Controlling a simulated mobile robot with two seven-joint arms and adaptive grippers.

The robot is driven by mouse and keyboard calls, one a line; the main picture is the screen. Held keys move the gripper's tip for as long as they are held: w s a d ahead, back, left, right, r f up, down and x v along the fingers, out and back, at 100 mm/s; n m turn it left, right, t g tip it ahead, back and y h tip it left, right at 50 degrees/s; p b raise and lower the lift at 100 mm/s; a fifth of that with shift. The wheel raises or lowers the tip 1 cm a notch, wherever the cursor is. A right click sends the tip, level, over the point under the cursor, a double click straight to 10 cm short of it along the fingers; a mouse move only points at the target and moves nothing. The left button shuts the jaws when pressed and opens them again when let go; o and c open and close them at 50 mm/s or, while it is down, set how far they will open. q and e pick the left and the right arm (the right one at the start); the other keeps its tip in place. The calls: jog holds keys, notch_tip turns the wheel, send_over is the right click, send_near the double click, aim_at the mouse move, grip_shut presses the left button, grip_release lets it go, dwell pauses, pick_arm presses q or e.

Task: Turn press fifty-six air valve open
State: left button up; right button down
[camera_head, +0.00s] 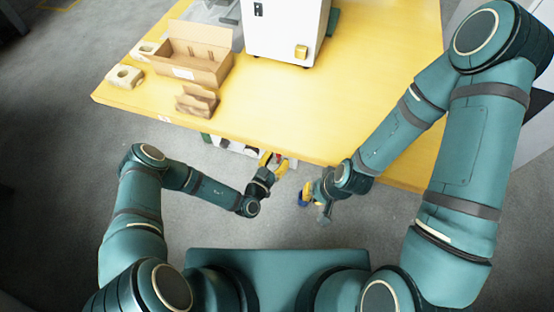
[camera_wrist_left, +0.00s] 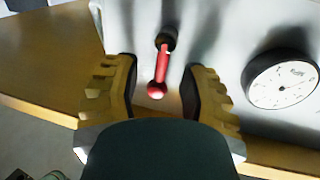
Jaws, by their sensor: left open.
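In the left wrist view a red valve lever (camera_wrist_left: 161,72) with a round red knob at its lower end hangs from a dark pivot on a pale panel. My left gripper (camera_wrist_left: 160,95) is open, with its yellow-and-black fingers on either side of the lever; I cannot tell whether either touches it. In the head view my left gripper (camera_head: 274,163) is at the table's front edge, and the lever is not visible there. My right gripper (camera_head: 312,196) is in front of the table edge, small and partly hidden by its own wrist, so its jaw state is unclear.
A round white gauge (camera_wrist_left: 281,82) sits right of the lever. The yellow table (camera_head: 270,115) holds a white machine (camera_head: 280,28), an open cardboard box (camera_head: 190,62), a smaller carton (camera_head: 197,101) and beige blocks (camera_head: 124,77). The table's middle right is clear.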

pick_arm(q)
grip_shut()
jog(key=shift+w+r, duration=0.1)
dwell(0.3)
